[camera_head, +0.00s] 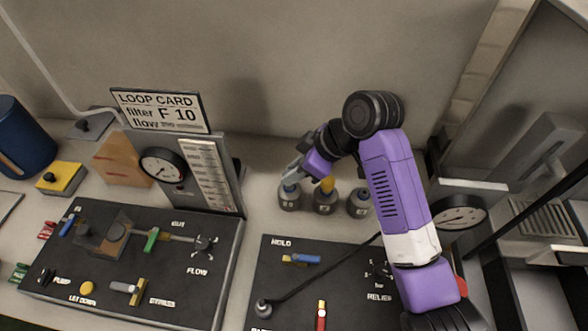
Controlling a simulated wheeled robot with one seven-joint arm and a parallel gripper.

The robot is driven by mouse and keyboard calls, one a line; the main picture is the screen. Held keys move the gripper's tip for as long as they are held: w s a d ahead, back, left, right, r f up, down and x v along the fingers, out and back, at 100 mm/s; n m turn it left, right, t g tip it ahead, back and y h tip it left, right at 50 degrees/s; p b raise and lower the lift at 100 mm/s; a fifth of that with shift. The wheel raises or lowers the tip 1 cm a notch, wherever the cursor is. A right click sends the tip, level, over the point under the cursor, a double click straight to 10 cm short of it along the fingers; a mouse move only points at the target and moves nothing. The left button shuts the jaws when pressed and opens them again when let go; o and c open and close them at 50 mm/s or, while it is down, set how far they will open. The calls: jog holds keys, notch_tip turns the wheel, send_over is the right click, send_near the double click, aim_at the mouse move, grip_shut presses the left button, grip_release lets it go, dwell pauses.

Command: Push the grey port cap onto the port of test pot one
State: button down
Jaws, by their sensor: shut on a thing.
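My gripper (291,174) is at the end of the purple arm, just above the left of three small grey pots. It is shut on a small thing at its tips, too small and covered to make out. The left pot (289,203) has a blue patch at its top, close under the fingertips; I cannot tell whether they touch. The middle pot (324,206) has a yellow top, and the right pot (358,208) a bluish one. The pot labels are too small to read surely, so I cannot tell which is test pot one. I cannot make out the grey port cap or port.
Behind the left panel (60,270) stand a dial gauge (162,166) and a loop card (160,110). The right panel (275,275) has handles and a black cable ending at a grey knob (262,309). A second gauge (455,219) is right of my arm. The wall is close behind.

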jog(key=shift+f, duration=0.5)
jog(key=c, duration=1.1)
grip_release()
jog(key=shift+b+v, duration=0.85)
jog(key=shift+v, duration=3.1)
